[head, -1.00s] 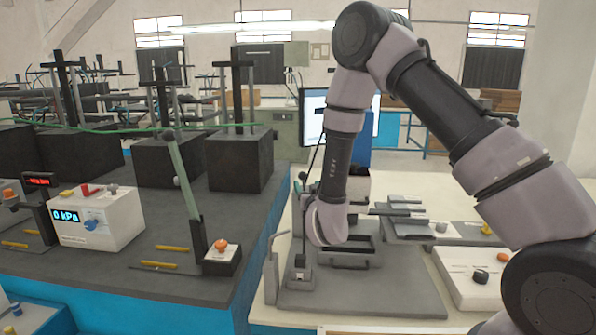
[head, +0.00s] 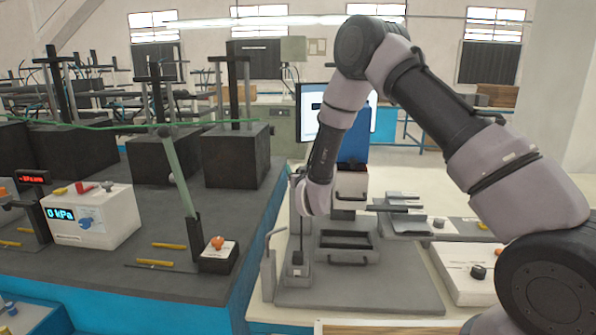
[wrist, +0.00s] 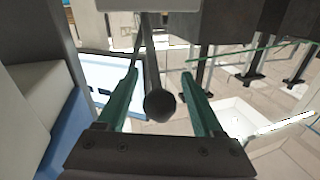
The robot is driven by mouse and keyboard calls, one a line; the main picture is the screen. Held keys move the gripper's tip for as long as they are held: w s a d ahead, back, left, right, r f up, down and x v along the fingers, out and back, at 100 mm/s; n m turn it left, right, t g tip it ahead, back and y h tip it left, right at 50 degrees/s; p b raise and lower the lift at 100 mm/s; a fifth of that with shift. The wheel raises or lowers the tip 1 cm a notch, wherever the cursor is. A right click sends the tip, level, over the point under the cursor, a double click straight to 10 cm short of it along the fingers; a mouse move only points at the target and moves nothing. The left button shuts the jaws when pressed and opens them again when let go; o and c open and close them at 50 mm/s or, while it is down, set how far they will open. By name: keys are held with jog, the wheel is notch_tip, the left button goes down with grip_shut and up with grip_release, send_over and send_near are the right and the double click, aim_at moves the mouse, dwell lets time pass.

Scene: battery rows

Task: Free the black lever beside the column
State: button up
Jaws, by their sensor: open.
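The black lever stands beside a light grey column (head: 308,228) on a grey plate. Its thin dark rod (head: 301,235) rises from a small block in the head view. In the wrist view its round black knob (wrist: 160,105) lies between the two green fingers of my gripper (wrist: 159,78). The gripper is open, and a gap shows on both sides of the knob, so it is not clamped. In the head view my wrist is at the lever's upper end and hides the knob and fingers.
A shallow dark tray with handles (head: 347,240) lies right of the lever. A hooked grey post (head: 268,272) stands at the plate's left edge. A leaning green-grey lever (head: 178,180) and a white kPa box (head: 93,215) stand on the dark bench at left.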

grip_shut()
dwell(1.4)
